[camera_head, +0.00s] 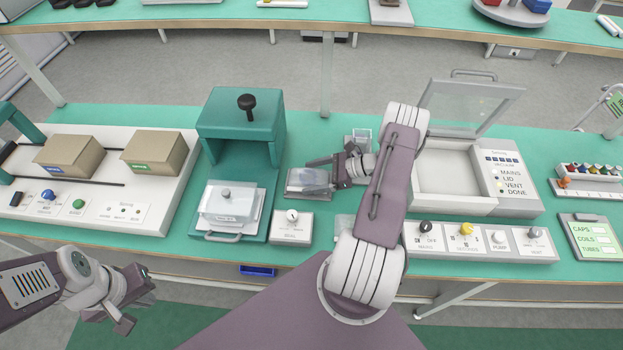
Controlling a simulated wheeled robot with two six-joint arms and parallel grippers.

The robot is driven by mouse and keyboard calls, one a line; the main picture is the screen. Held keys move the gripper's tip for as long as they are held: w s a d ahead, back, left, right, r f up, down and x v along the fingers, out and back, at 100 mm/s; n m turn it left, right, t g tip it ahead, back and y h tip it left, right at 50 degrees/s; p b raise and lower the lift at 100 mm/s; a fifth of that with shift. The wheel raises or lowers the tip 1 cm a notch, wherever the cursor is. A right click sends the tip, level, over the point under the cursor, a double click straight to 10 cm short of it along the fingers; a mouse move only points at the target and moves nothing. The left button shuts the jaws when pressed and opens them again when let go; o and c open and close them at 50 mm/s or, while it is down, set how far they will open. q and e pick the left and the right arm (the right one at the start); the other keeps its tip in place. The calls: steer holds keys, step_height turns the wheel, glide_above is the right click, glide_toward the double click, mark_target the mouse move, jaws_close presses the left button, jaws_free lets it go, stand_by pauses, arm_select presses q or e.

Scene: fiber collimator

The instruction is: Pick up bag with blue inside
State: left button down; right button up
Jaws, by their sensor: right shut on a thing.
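A clear bag (306,180) with a bluish tint lies on the green bench between the teal press and my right arm. What is inside it is too small to make out. My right gripper (318,177) reaches it from the right, its fingers pointing left, and is shut on the bag. The bag's right part is partly hidden by the fingers. My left gripper (137,305) is open and empty, low at the front left, in front of the bench edge.
The teal press (242,110) with a clear-covered block stands left of the bag, the SEAL box (292,228) just in front. A small clear container (361,138) stands behind my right gripper. The open-lidded vacuum chamber (450,170) is to the right. Two cardboard boxes (70,155) sit far left.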

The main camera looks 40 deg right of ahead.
mark_target(313, 178)
step_height(313, 178, up, 3)
steer(key=shift+r, duration=0.2)
steer(key=s+d+r, duration=0.1)
steer(key=s+r, duration=0.5)
steer(key=s, duration=0.5)
steer(key=shift+s+d+r, duration=0.15)
steer(key=shift+s+r, duration=0.1)
steer(key=shift+s, duration=0.1)
